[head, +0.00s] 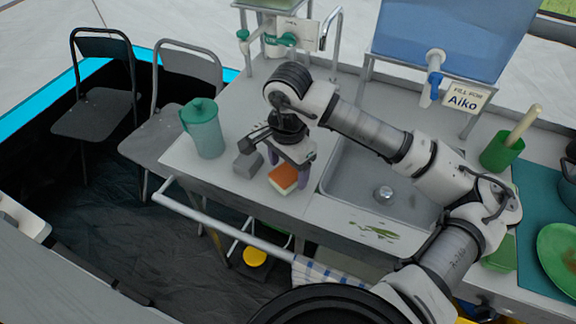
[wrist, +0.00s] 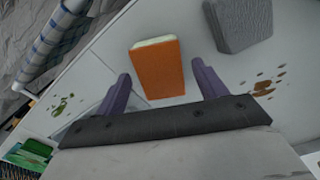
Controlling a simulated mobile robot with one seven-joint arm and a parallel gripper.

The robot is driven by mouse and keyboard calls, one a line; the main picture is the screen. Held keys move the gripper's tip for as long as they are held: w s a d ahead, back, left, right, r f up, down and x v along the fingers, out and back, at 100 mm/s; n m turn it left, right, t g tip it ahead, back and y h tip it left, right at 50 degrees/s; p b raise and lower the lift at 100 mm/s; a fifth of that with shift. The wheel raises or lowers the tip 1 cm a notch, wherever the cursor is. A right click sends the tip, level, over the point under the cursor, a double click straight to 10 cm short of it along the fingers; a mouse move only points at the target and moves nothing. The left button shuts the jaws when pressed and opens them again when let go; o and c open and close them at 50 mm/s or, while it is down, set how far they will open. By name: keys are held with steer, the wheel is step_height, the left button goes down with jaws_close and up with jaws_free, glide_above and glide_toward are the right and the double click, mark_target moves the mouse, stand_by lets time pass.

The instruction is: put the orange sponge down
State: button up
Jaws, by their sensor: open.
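The orange sponge (head: 284,177) with a pale underside lies on the grey counter, left of the sink basin. In the wrist view the sponge (wrist: 157,69) sits just beyond and between the fingertips. My gripper (head: 291,170) is right over the sponge in the head view, fingers pointing down. The wrist view shows the two purple fingers of my gripper (wrist: 162,84) spread apart, with clear gaps to the sponge on both sides. The fingers hold nothing.
A grey block (head: 248,165) lies just left of the sponge. A teal pitcher (head: 206,130) stands further left. The sink (head: 375,190) is to the right, with brown-green bits on its front edge. A rail (head: 225,228) runs along the counter front.

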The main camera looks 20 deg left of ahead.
mark_target(288, 172)
step_height(288, 172, up, 12)
steer(key=b, duration=0.2)
steer(key=shift+f, duration=0.15)
stand_by(0.4)
